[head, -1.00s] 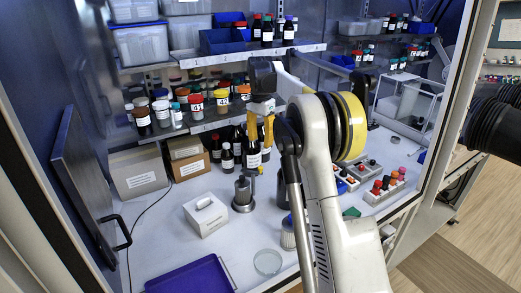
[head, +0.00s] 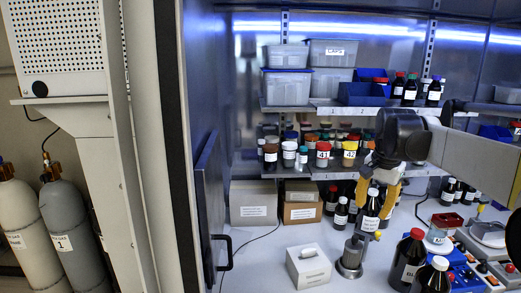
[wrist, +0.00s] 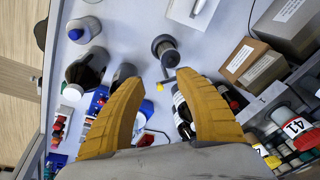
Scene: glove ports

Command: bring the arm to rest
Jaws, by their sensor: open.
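My arm reaches in from the right of the head view over the white bench. My gripper (head: 376,210) points down, its yellow fingers in front of a dark labelled bottle in that view. In the wrist view my gripper (wrist: 158,84) has its two yellow fingers spread wide, with nothing held between them. A dark bottle (wrist: 182,118) shows beyond the gap, partly hidden by the right finger. I cannot tell how far below the fingers it stands.
A metal stand (head: 350,257) and a white box (head: 308,266) stand near the gripper. Dark bottles (head: 408,258) stand at the lower right. Shelves with jars (head: 322,155) and bins are behind. A dark open door panel (head: 208,205) is at left; gas cylinders (head: 68,225) stand outside.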

